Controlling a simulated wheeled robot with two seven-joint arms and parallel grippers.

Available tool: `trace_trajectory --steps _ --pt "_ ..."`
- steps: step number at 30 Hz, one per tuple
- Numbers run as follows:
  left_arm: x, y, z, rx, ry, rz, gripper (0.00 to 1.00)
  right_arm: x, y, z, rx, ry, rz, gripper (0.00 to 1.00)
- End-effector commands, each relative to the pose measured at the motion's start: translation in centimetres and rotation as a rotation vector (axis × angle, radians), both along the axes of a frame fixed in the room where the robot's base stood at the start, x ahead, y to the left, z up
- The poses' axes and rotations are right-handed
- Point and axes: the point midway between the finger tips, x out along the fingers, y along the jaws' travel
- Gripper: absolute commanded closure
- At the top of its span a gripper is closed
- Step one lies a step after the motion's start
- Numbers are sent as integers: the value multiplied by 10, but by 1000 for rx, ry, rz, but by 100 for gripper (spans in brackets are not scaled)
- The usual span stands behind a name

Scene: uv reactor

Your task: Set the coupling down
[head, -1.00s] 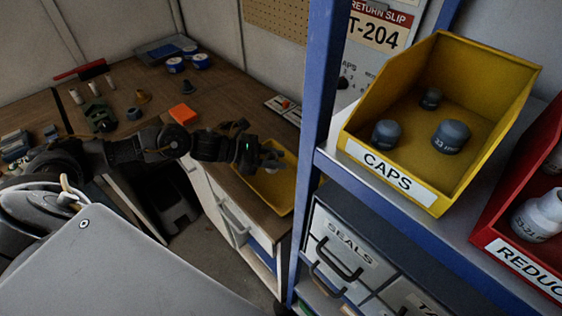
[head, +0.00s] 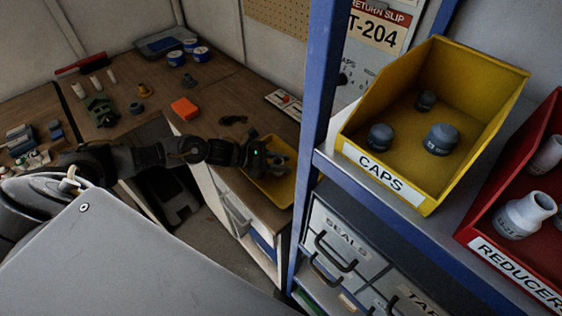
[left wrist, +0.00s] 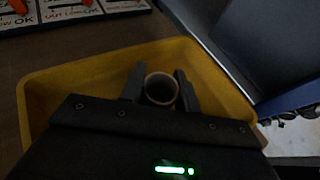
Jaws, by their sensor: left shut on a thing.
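The coupling (left wrist: 161,90) is a short grey tube with an open round end. In the left wrist view it stands between the two fingers of my left gripper (left wrist: 160,88), which is shut on it. Behind and below it is a yellow tray (left wrist: 60,85). In the head view my left gripper (head: 276,160) is over the yellow tray (head: 285,192) on the bench, and the coupling is mostly hidden by the fingers. I cannot tell whether the coupling touches the tray floor. My right gripper is not in view.
A blue shelf post (head: 318,120) stands close to the right of the tray. The shelf holds a yellow CAPS bin (head: 408,195) and a red REDUCERS bin (head: 480,235). An orange block (head: 184,108) and a card with small parts (head: 284,103) lie on the bench.

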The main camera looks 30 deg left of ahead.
Motion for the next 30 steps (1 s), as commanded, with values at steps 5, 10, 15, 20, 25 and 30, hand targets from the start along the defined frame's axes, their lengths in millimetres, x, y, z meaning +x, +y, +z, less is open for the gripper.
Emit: trace_trajectory --steps 5,10,15,20,25,30 --pt "0 0 -4 0 0 0 67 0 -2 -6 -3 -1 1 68" --pt "0 0 -3 0 0 0 46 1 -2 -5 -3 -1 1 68" --pt "0 0 -3 0 0 0 46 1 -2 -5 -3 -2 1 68" --pt "0 0 1 0 0 0 46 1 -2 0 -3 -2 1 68" --pt "-10 16 3 3 0 1 46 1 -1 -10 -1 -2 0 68" --pt "-31 45 16 6 2 0 46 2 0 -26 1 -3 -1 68"
